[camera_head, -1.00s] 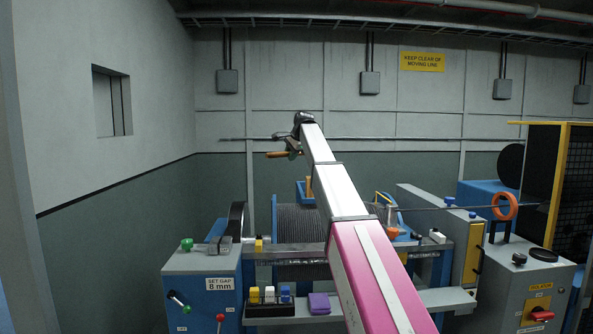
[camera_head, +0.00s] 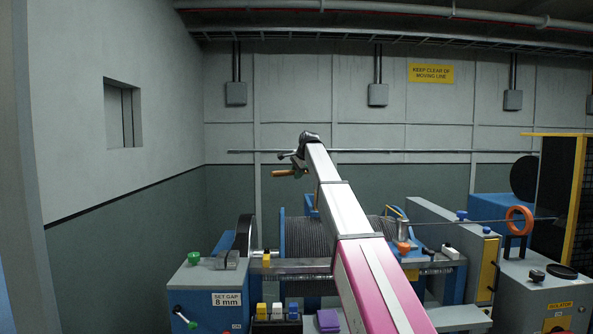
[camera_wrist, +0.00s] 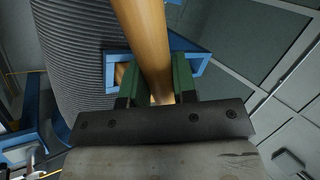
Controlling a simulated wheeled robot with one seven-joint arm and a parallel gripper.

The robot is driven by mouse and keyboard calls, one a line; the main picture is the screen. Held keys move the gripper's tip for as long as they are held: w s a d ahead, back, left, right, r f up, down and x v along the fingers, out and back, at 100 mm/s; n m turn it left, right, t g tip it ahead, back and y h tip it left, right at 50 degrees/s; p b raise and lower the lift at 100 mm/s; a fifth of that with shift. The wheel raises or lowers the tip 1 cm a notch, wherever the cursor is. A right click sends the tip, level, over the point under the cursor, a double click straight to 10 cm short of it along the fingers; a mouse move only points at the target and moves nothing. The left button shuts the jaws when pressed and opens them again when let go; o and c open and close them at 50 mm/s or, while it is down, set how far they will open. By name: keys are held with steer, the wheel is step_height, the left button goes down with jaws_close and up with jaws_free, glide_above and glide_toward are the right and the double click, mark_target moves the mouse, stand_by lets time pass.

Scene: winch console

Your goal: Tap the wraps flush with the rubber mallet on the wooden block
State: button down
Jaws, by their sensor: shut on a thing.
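My gripper (camera_wrist: 155,85) is shut on a round wooden handle (camera_wrist: 143,40), which I take as the mallet's; it runs out of the top of the wrist view. The handle (camera_head: 283,173) also shows in the head view, high above the console with my gripper (camera_head: 295,163). I cannot make out the rubber head. The winch drum with its grey wraps (camera_head: 309,237) stands below; the wraps (camera_wrist: 80,50) fill the left of the wrist view. A small wooden piece (camera_wrist: 120,73), possibly the block, shows inside a blue frame behind the jaws, partly hidden.
A steel bar (camera_head: 290,266) crosses in front of the drum. A shelf holds yellow (camera_head: 261,311) and purple (camera_head: 328,320) blocks. An orange ring (camera_head: 519,220) and a taut line (camera_head: 470,221) are at right. Air around my gripper looks clear.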

step_height(320, 180, down, 5)
steer(key=shift+r, duration=2.95)
steer(key=shift+f, duration=0.1)
step_height(320, 180, down, 7)
step_height(320, 180, up, 7)
steer(key=shift+f, duration=0.1)
